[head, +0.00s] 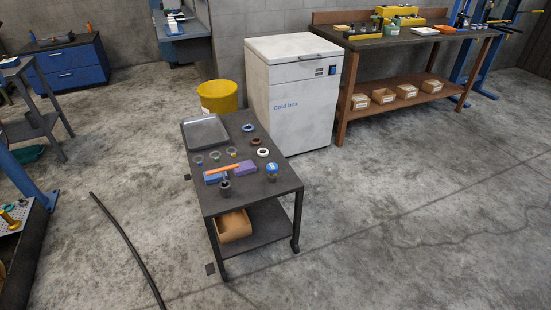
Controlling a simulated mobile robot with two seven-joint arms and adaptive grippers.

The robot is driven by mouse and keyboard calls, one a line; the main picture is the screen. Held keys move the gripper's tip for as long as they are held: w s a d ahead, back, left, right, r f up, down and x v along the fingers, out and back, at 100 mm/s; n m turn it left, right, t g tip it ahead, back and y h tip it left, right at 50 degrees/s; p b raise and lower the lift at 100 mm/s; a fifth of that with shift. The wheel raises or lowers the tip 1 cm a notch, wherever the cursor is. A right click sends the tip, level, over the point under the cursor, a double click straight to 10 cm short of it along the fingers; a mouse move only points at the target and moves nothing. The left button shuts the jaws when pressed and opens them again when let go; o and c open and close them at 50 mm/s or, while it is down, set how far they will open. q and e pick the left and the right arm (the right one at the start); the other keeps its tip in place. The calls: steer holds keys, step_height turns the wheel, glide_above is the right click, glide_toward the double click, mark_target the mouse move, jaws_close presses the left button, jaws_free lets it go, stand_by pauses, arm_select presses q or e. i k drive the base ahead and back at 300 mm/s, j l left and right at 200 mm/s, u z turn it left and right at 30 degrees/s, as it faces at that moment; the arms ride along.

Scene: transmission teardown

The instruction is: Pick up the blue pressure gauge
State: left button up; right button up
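A small round blue item (272,167), which looks like the blue pressure gauge, is on the dark cart (276,197) near its right edge. It appears upright on a short dark base, but its face is too small to read. A blue and white ring (248,128) lies farther back on the same cart. Neither of my grippers is in view.
The cart also holds a grey tray (206,132), an orange-handled tool (222,168), a purple block (244,167) and several small rings. A yellow bin (217,96) and white cold box (295,105) stand behind. Floor at right is clear; a black hose (128,245) lies left.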

mark_target(272, 168)
steer(key=i+l+u, duration=0.15)
steer(key=i+l, duration=0.65)
steer(key=i, duration=0.1)
